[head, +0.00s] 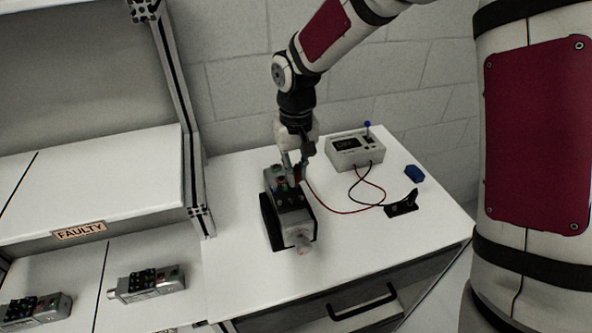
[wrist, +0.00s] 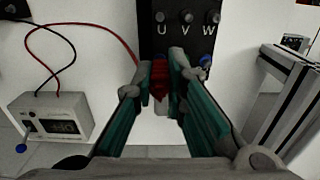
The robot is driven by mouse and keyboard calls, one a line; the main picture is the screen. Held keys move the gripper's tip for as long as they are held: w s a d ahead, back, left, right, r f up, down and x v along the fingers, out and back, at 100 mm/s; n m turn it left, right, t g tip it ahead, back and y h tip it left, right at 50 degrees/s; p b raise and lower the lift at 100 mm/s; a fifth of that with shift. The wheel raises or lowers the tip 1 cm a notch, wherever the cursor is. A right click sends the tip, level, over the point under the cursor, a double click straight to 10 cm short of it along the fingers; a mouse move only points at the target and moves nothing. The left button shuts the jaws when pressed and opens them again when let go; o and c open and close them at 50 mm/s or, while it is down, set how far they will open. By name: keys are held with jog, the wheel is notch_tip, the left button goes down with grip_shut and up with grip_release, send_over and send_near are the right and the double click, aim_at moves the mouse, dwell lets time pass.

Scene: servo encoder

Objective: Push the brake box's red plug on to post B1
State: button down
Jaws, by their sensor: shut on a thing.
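My gripper (head: 293,168) is over the far end of the grey servo motor (head: 291,220), which lies on the white bench top. In the wrist view my gripper (wrist: 162,72) is shut on the red plug (wrist: 159,82), held between its teal fingers. The red plug (head: 299,174) shows as a small red patch in the head view. A red wire runs from it to the brake box (head: 352,152), also at lower left in the wrist view (wrist: 50,117). The motor's black terminal block (wrist: 172,38) has posts marked U, V, W. Post B1 cannot be made out; the fingers hide the area around the plug.
A black holder (head: 401,206) with the black wire's end stands right of the motor. A blue block (head: 414,173) lies near the box. At left is a rack with a FAULTY label (head: 79,231) and further motors (head: 148,284). The bench's front right is clear.

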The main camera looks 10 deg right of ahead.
jog(key=shift+f, duration=0.15)
jog(key=c, duration=1.5)
grip_release()
jog(key=shift+c, duration=0.2)
jog(key=shift+r+p, duration=0.95)
jog(key=shift+r, duration=2.55)
jog(key=shift+r, duration=0.1)
